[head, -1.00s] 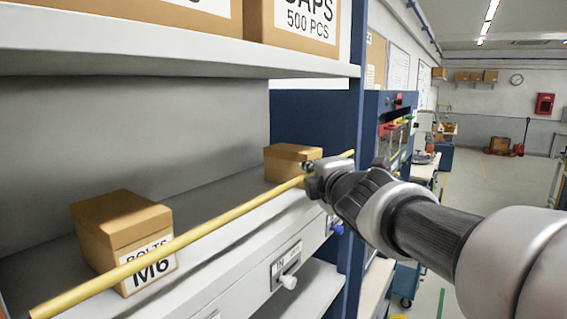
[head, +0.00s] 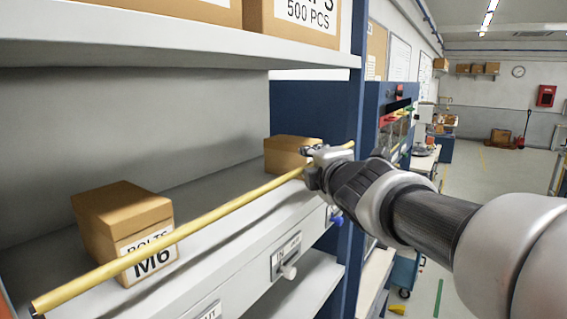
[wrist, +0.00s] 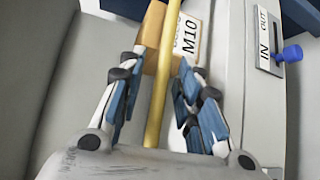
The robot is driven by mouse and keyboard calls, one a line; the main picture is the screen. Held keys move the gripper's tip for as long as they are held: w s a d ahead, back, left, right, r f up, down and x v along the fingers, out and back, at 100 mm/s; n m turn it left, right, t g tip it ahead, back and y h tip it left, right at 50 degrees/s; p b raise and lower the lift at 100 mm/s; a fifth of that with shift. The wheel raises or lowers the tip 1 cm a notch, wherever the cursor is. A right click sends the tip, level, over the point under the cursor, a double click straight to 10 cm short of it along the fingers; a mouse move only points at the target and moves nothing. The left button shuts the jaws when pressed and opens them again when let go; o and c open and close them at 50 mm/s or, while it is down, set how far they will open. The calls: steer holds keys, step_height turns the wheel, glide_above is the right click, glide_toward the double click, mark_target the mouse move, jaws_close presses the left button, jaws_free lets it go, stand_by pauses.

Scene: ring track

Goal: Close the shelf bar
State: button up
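The yellow shelf bar (head: 205,220) runs along the front of the shelf, in front of the boxes, from the lower left to the blue upright at the right. In the wrist view the bar (wrist: 160,90) passes between the two blue-padded fingers of my gripper (wrist: 160,100). The fingers stand apart, with a gap to the bar on each side. In the head view my gripper (head: 312,165) is at the bar's right part, near the far box. Its fingertips are small and partly hidden there.
A brown M6 bolt box (head: 122,220) and a second box (head: 288,155), marked M10 in the wrist view, stand on the shelf (head: 215,190). An IN/OUT plate with a white knob (head: 288,271) and a blue knob (head: 337,221) sit on the shelf front. A blue upright (head: 350,190) is close by.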

steer(key=s+d+r, duration=0.1)
steer(key=s, duration=1)
steer(key=shift+s+d+r, duration=0.3)
steer(key=shift+s+d, duration=0.05)
steer(key=shift+s, duration=0.05)
steer(key=shift+f, duration=0.1)
steer(key=s+d+f+m+g+h+b, duration=0.25)
steer(key=d+f+m+b, duration=0.2)
steer(key=f, duration=0.35)
steer(key=s+d+f+m+g+h+b, duration=0.1)
steer(key=s+d+f+m+h+b, duration=0.15)
steer(key=s+f+m, duration=0.4)
steer(key=s+d+f+m+g+h+b, duration=0.1)
steer(key=d+f+m+b, duration=0.35)
steer(key=f, duration=0.55)
steer(key=s+a+f+m+g+y+b, duration=0.2)
steer(key=s+f, duration=0.5)
steer(key=f, duration=0.4)
steer(key=s+a+f+m+g+y+b, duration=0.1)
steer(key=s+a+f+m+g+b, duration=0.2)
steer(key=f, duration=0.8)
steer(key=s+a+g+b, duration=0.2)
steer(key=s, duration=0.2)
steer(key=shift+s+a+m+y, duration=0.35)
steer(key=shift+s+a+y, duration=0.05)
